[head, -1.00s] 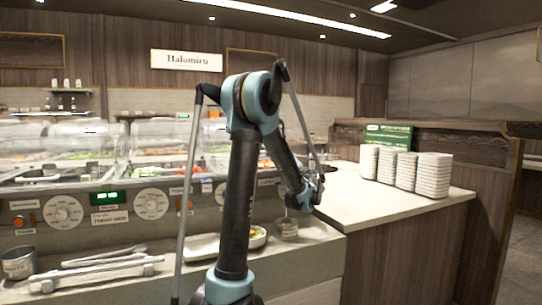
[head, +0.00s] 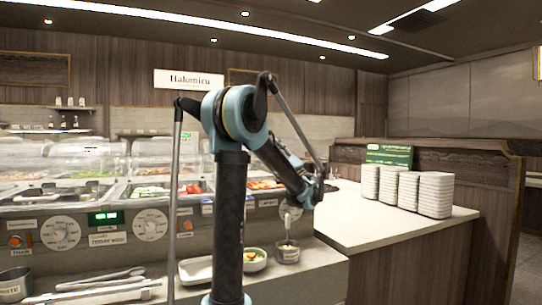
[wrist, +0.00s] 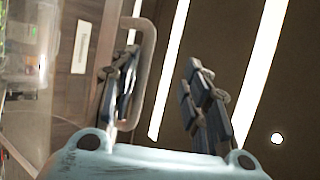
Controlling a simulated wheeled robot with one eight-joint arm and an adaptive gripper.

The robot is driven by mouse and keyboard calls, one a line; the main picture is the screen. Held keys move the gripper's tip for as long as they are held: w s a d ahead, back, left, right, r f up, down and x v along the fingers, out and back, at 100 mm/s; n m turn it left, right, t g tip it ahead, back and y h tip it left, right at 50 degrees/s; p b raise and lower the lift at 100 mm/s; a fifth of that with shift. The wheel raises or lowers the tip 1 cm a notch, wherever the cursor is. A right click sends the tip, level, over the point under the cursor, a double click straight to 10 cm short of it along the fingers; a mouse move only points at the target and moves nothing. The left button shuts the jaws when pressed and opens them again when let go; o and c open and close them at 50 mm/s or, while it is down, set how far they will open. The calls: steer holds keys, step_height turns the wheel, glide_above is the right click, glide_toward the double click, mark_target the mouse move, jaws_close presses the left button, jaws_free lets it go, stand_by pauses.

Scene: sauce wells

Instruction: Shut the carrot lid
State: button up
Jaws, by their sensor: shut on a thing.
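Orange carrots lie in an uncovered well (head: 265,184) right of the red tomato well in the head view. My gripper (head: 318,182) is in front of the right end of the bar, above the counter top. In the wrist view, my gripper (wrist: 163,95) has its two dark fingers on either side of a pale curved handle (wrist: 150,45), with the left finger overlapping it. It is shut on this handle, which seems to belong to the carrot lid. The lid's clear panel is hard to make out; a blurred translucent surface shows along the left of the wrist view.
Stacked white plates (head: 393,187) stand on the white counter (head: 350,222) at right. A glass cup (head: 287,251), a bowl of food (head: 254,260) and a white tray (head: 195,271) sit on the lower ledge. Tongs (head: 100,282) lie at left.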

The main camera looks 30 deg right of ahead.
steer(key=o, duration=0.5)
steer(key=shift+s+r, duration=0.45)
steer(key=shift+s, duration=0.35)
steer(key=shift+o, duration=1.2)
steer(key=shift+s, duration=0.2)
steer(key=shift+s+d+f, duration=0.25)
steer(key=shift+s+f, duration=0.05)
steer(key=shift+s, duration=0.1)
steer(key=shift+c, duration=0.4)
steer(key=shift+s, duration=0.35)
steer(key=c, duration=0.4)
steer(key=shift+d+f, duration=0.1)
steer(key=shift+f, duration=0.1)
steer(key=c, duration=0.4)
steer(key=shift+o, duration=0.2)
steer(key=s+r+v, duration=0.1)
steer(key=v, duration=1.6)
steer(key=shift+s, duration=0.25)
steer(key=shift+f, duration=0.1)
